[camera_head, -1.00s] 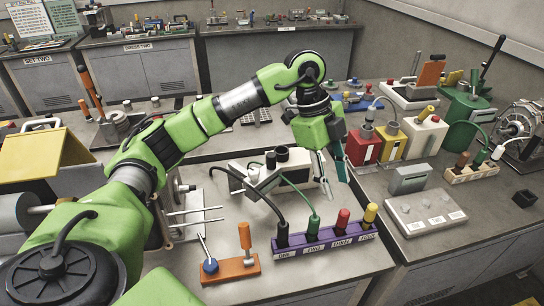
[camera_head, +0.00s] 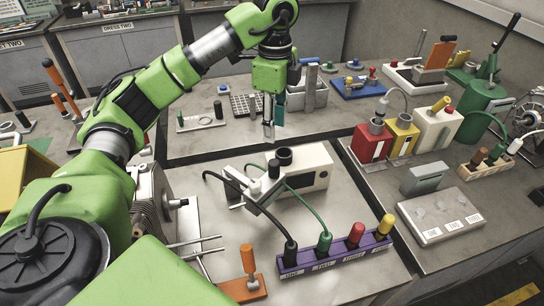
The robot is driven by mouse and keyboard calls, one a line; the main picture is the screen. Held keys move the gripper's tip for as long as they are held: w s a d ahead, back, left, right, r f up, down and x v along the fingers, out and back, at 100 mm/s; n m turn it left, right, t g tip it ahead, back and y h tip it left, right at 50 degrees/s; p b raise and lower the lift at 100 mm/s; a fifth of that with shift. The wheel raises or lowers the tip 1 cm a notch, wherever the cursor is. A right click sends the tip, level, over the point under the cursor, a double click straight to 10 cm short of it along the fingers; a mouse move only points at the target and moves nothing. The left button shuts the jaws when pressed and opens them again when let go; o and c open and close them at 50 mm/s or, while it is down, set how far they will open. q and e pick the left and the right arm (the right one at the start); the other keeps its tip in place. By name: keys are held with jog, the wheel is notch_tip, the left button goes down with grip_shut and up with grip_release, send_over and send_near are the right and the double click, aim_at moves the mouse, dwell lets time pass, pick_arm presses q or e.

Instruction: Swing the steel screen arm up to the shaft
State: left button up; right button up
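My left gripper (camera_head: 272,128) hangs fingers down above the bench, behind the white box with a black lens-like top (camera_head: 303,168). Its fingers look a little apart, with nothing seen between them, and touch nothing that I can see. A short shaft stub (camera_head: 178,203) sticks out to the right from a grey ribbed machine (camera_head: 148,210), partly hidden by my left arm. Thin steel rods (camera_head: 197,244) lie low beside it; I cannot tell whether they belong to the screen arm. I cannot pick out the screen arm for sure. My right gripper is not in view.
Red and yellow boxes (camera_head: 372,143) stand on the right bench.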

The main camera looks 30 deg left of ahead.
pick_arm(q)
send_over(275, 162)
jog(key=f, duration=0.5)
jog(key=shift+s+d, duration=0.2)
jog(key=f+p, duration=0.1)
jog(key=f, duration=0.2)
jog(key=f+p, duration=0.1)
jog(key=f, duration=0.3)
jog(key=shift+w+a, duration=0.15)
jog(key=shift+a, duration=0.05)
jog(key=shift+f, duration=0.45)
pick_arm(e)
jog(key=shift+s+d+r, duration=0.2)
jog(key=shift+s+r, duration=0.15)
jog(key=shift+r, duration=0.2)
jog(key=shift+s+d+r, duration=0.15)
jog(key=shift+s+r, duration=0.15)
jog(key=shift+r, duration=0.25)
pick_arm(q)
grip_shut()
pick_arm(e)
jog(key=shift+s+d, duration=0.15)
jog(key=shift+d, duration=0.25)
